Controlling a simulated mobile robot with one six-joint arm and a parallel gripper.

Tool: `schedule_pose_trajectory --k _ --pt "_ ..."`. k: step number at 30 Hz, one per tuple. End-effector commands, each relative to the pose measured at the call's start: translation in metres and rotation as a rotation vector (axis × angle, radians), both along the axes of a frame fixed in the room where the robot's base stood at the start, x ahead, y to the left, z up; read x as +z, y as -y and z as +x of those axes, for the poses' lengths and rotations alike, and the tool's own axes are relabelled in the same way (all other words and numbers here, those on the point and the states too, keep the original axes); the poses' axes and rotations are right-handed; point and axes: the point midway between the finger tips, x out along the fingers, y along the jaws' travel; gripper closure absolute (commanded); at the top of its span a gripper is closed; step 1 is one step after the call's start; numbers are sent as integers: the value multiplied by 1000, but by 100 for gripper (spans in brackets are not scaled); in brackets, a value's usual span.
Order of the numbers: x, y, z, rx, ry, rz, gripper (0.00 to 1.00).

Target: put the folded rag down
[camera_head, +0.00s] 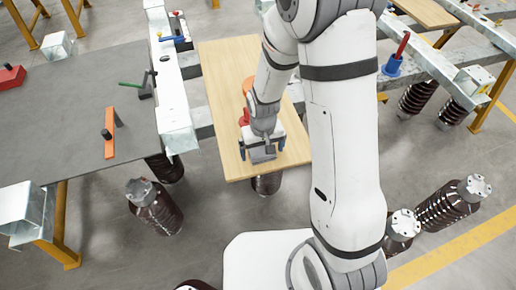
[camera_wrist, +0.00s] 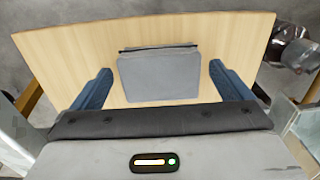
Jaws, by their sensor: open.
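The folded rag (camera_wrist: 158,78) is a grey, roughly square cloth lying flat on the light wooden board (camera_wrist: 70,50) in the wrist view. My gripper (camera_wrist: 160,85) is open, with one blue finger on each side of the rag and a gap between each finger and the cloth. In the head view my gripper (camera_head: 263,152) is low over the near end of the wooden board (camera_head: 225,80). The rag is mostly hidden there by my gripper and arm.
Red and orange items (camera_head: 246,115) stand on the board behind my gripper, partly hidden. A grey table (camera_head: 60,115) with an orange tool (camera_head: 110,135) and a green-handled tool (camera_head: 133,86) is at left. Dark ribbed insulators (camera_head: 155,206) stand on the floor nearby.

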Motion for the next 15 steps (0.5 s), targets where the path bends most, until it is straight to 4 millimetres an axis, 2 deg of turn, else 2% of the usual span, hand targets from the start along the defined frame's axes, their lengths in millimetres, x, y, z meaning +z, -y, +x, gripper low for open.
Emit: schedule_pose_trajectory --k 9,15 --pt "-2 0 1 0 2 0 2" --pt "33 -1 2 0 6 1 2"
